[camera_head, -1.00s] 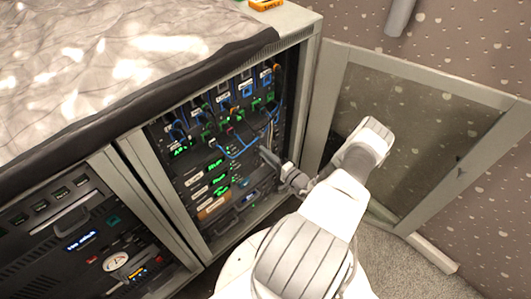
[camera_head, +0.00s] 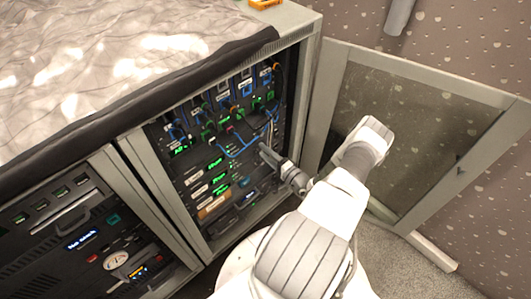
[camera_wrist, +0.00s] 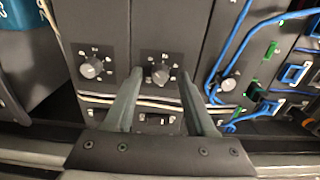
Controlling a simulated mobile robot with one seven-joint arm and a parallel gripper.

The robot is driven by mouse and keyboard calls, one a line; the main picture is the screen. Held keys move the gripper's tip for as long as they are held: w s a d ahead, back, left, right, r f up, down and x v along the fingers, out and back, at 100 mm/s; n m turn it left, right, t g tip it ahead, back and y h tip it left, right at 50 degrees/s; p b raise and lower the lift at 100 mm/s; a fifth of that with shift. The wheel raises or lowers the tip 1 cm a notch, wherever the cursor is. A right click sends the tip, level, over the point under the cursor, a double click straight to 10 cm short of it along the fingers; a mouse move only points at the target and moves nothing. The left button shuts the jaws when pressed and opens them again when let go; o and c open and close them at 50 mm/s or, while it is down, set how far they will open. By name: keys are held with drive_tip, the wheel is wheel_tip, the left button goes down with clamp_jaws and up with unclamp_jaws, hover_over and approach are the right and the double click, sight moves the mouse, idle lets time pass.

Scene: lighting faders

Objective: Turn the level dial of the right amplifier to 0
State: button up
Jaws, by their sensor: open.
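In the wrist view, a grey round dial (camera_wrist: 160,72) with small pale marks around it sits on a dark panel between the fingertips of my gripper (camera_wrist: 162,76). The fingers are open, one on each side of the dial; I cannot tell whether either touches it. A similar dial (camera_wrist: 92,68) sits on the panel to its left, and a third, smaller knob (camera_wrist: 228,85) sits to its right. The dial's exact setting is too small to read. In the head view, my gripper (camera_head: 266,154) reaches into the right cabinet bay, and the dials cannot be made out there.
Blue cables (camera_wrist: 225,50) hang close to the right of the dials. The cabinet's glass door (camera_head: 405,150) stands open on the right, near my arm. A left bay (camera_head: 85,235) holds more equipment. A cloth (camera_head: 110,60) covers the cabinet top.

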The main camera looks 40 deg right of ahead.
drive_tip(key=s+d+p, duration=0.1)
drive_tip(key=s+p, duration=0.1)
drive_tip(key=s, duration=1.5)
drive_tip(key=shift+s+d, duration=0.2)
